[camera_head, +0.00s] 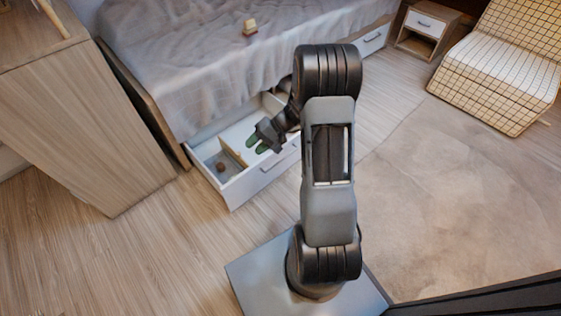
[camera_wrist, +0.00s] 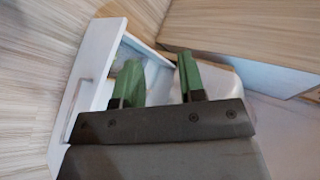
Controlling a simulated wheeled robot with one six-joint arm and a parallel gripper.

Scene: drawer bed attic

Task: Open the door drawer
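A white drawer (camera_head: 231,187) under the bed is pulled out over the floor. A small brown round object (camera_head: 221,167) and a wooden divider (camera_head: 231,151) show inside it. My gripper (camera_head: 257,144), with green fingers, hangs over the drawer's inside, behind its front panel. In the wrist view the fingers of my gripper (camera_wrist: 157,80) are apart with nothing between them. The drawer's white front (camera_wrist: 88,75) with its handle (camera_wrist: 80,108) lies left of the fingers there. My arm hides the drawer's right part in the head view.
A wooden cabinet (camera_head: 90,120) stands at the left. Another bed drawer (camera_head: 372,40), a nightstand (camera_head: 425,30) and a checked chair (camera_head: 500,70) are at upper right. Floor before the drawer is clear.

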